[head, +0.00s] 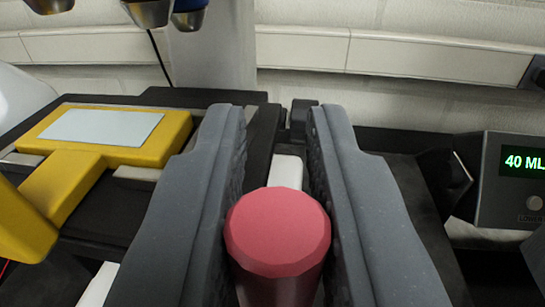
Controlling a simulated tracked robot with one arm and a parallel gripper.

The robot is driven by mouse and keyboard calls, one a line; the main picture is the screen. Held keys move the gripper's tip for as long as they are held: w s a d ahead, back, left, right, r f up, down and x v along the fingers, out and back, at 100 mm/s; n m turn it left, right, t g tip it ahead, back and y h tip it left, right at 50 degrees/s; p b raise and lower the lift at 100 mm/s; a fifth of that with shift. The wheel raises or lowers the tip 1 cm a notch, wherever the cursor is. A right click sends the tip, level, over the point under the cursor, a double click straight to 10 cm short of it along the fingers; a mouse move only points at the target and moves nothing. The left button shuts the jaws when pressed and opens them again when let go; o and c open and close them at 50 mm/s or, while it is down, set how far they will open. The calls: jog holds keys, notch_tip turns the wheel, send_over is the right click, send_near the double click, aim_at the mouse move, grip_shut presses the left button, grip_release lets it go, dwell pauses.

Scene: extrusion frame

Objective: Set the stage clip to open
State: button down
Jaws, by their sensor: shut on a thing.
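My gripper (277,160) reaches forward in the head view, with a dark grey finger on each side of a red round-topped knob (277,235). It is shut on this knob. The knob stands upright close to the camera, and its lower part runs out of the picture. It looks like the handle of the stage clip, but the rest of the clip is hidden by the fingers. A small white piece (286,172) shows between the fingers just beyond the knob. Whether the clip is open or closed cannot be told.
A yellow holder (165,122) with a pale blue plate (103,127) lies on the dark stage at left. Metal-tipped parts (150,12) hang above it. A grey box with a green "40 ML" display (522,162) stands at right. A pale wall (400,55) closes the back.

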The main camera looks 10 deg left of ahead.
jog(key=shift+b, duration=0.5)
jog(key=shift+s+f+m+h+b, duration=0.1)
jog(key=shift+m+h+b, duration=0.3)
jog(key=shift+h+b, duration=0.35)
jog(key=m+h+b, duration=0.1)
jog(key=b, duration=0.3)
jog(key=shift+s+a, duration=0.1)
jog(key=shift+a+r+m+h+b, duration=0.1)
jog(key=shift+r+m+h+b, duration=0.15)
jog(key=shift+h+b, duration=0.7)
jog(key=c, duration=1.3)
grip_release()
jog(key=shift+s+y, duration=0.1)
jog(key=shift+y, duration=0.2)
jog(key=shift+f, duration=0.1)
